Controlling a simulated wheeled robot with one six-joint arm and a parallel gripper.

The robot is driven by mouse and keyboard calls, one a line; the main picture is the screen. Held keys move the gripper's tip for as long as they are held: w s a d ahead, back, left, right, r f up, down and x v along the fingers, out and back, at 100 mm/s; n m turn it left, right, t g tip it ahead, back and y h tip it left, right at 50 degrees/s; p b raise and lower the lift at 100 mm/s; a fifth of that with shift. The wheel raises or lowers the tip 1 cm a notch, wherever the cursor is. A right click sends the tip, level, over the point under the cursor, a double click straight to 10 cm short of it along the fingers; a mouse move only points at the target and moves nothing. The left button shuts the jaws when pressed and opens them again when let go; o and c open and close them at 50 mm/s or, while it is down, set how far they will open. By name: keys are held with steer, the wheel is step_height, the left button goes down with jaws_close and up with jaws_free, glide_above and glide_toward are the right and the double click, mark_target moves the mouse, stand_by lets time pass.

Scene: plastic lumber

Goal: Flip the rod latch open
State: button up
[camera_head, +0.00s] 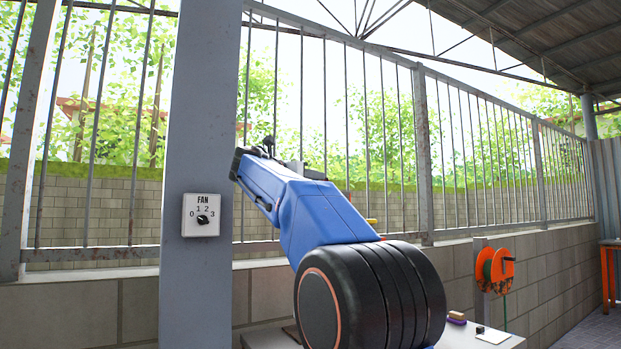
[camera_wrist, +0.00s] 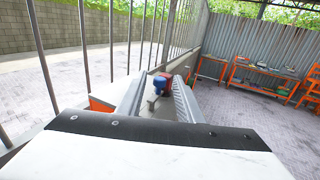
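I cannot make out a rod latch in either view; it may be hidden behind my arm or out of frame. My gripper (camera_wrist: 159,80) shows in the wrist view as two grey ribbed fingers, spread apart with a gap between them. Nothing is visibly held. A blue and red object (camera_wrist: 161,82) shows beyond and between the fingers; it looks apart from them, but its distance is unclear. In the head view my blue arm rises in the middle, and its far end is near the fence, with the gripper mostly hidden.
A grey post (camera_head: 200,130) with a fan switch (camera_head: 201,215) stands left of my arm. A barred fence (camera_head: 423,150) tops the block wall. An orange reel (camera_head: 497,265) hangs at right. A pale bench (camera_head: 470,341) holds small items. Orange tables (camera_wrist: 262,75) stand far off; floor before them is clear.

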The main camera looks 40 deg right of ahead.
jaws_close()
steer(key=shift+w+m+g, duration=0.1)
steer(key=shift+m+g, duration=0.2)
steer(key=shift+g, duration=0.2)
steer(key=shift+w+a+m+g, duration=0.1)
steer(key=shift+m+g, duration=0.7)
steer(key=shift+g, duration=0.4)
steer(key=shift+a+m+g+y, duration=0.1)
steer(key=shift+m+g+y, duration=0.1)
steer(key=shift+m+g, duration=0.95)
steer(key=shift+a+m+g+y, duration=0.15)
steer(key=shift+m+g, duration=0.5)
steer(key=shift+g, duration=1)
steer(key=shift+d, duration=0.1)
steer(key=shift+o, duration=0.7)
jaws_free()
